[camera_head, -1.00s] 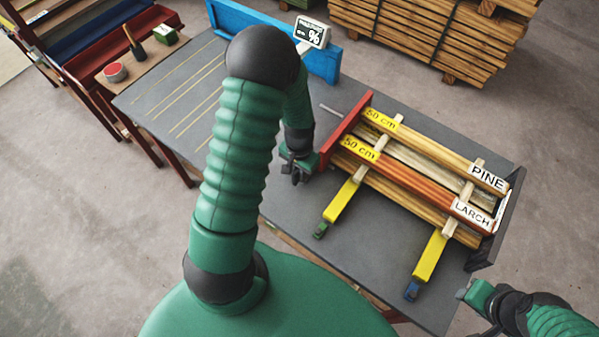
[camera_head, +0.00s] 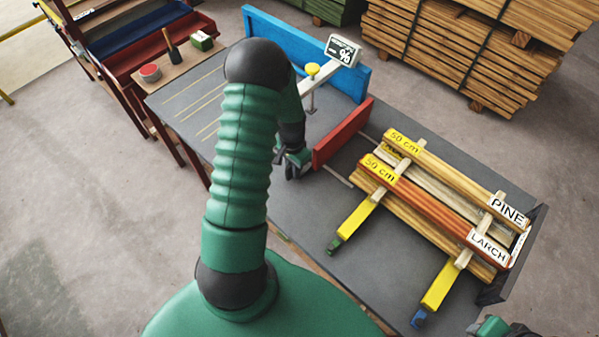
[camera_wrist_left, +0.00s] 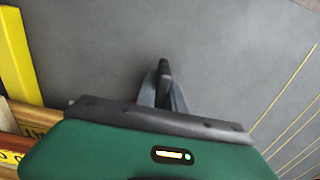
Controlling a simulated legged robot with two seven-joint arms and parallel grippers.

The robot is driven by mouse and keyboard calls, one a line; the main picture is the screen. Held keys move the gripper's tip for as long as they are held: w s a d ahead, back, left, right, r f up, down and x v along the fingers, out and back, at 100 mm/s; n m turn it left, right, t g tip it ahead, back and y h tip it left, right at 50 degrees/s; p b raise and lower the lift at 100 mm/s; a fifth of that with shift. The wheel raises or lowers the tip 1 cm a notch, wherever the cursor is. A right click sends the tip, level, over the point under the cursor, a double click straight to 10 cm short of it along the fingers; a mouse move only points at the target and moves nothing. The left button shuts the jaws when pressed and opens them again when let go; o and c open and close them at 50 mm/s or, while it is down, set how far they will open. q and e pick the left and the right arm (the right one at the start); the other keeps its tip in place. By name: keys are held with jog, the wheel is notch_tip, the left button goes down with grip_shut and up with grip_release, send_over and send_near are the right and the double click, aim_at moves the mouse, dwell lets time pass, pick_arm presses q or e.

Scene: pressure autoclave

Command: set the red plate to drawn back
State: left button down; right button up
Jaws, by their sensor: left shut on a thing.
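The red plate (camera_head: 342,134) stands upright on the grey table top, apart from the near ends of the stacked boards, with a clear gap. Thin grey rods (camera_head: 337,177) show between it and the stack. My left gripper (camera_head: 293,170) is at the plate's lower left end, shut on it; the grip itself is mostly hidden.
Stacked boards labelled PINE (camera_head: 507,211) and LARCH (camera_head: 487,245) lie on yellow-ended bars (camera_head: 355,219). A blue panel (camera_head: 300,50) and a percent display (camera_head: 343,50) stand behind. Bare table (camera_head: 190,100) with yellow lines lies to the left.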

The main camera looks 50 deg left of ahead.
pick_arm(q)
jog(key=c, duration=1.6)
grip_release()
jog(key=shift+w+a+r, duration=0.1)
jog(key=shift+a, duration=0.2)
jog(key=shift+o, duration=0.8)
jog(key=shift+a, duration=0.2)
notch_tip(320, 180, up, 16)
jog(key=shift+r, duration=0.2)
